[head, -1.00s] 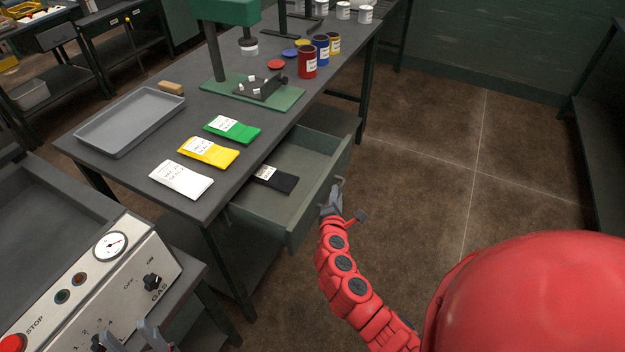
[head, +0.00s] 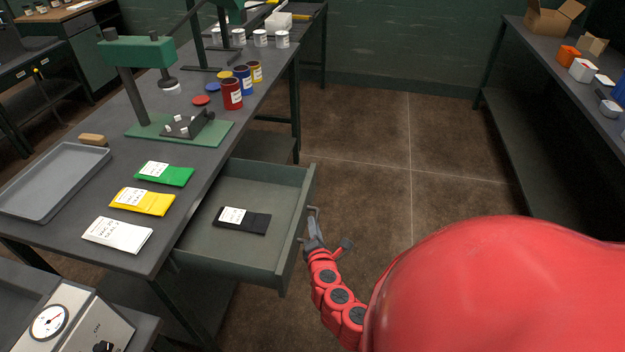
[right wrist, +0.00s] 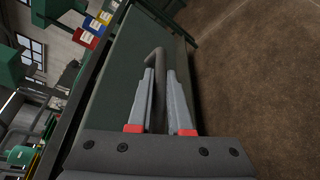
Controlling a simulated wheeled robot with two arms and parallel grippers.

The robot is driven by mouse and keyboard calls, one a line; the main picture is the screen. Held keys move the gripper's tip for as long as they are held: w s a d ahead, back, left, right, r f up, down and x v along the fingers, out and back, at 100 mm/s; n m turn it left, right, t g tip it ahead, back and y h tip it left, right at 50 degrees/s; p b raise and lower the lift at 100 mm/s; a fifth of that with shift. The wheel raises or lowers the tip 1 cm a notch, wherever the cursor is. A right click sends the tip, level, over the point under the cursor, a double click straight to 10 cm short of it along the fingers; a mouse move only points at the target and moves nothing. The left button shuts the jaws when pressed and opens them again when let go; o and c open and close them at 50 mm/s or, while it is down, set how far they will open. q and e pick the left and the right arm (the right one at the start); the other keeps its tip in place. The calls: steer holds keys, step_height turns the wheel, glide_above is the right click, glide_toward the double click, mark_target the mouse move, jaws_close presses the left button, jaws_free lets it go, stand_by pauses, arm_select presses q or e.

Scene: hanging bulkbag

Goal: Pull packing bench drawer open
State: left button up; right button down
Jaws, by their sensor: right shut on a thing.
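The packing bench drawer (head: 290,225) is a green-grey box standing well out from the bench (head: 200,190). A black packet with a white label (head: 255,222) lies inside it. My right gripper (head: 312,225) is at the drawer's front. In the right wrist view, the fingers (right wrist: 162,95) are shut on the drawer handle (right wrist: 157,62), a grey bar on the front panel. My left gripper does not show in the head view now.
Green (head: 165,174), yellow (head: 142,201) and white (head: 118,235) packets lie on the bench by a grey tray (head: 50,180). A green press (head: 140,52) and paint cans stand farther back. A gauge panel (head: 75,318) is at lower left. Open floor (head: 400,150) lies right of the drawer.

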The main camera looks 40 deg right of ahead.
steer(key=c, duration=0.8)
jaws_free()
steer(key=shift+d, duration=0.1)
steer(key=shift+c, duration=0.2)
steer(key=v, duration=1.7)
steer(key=shift+s, duration=0.2)
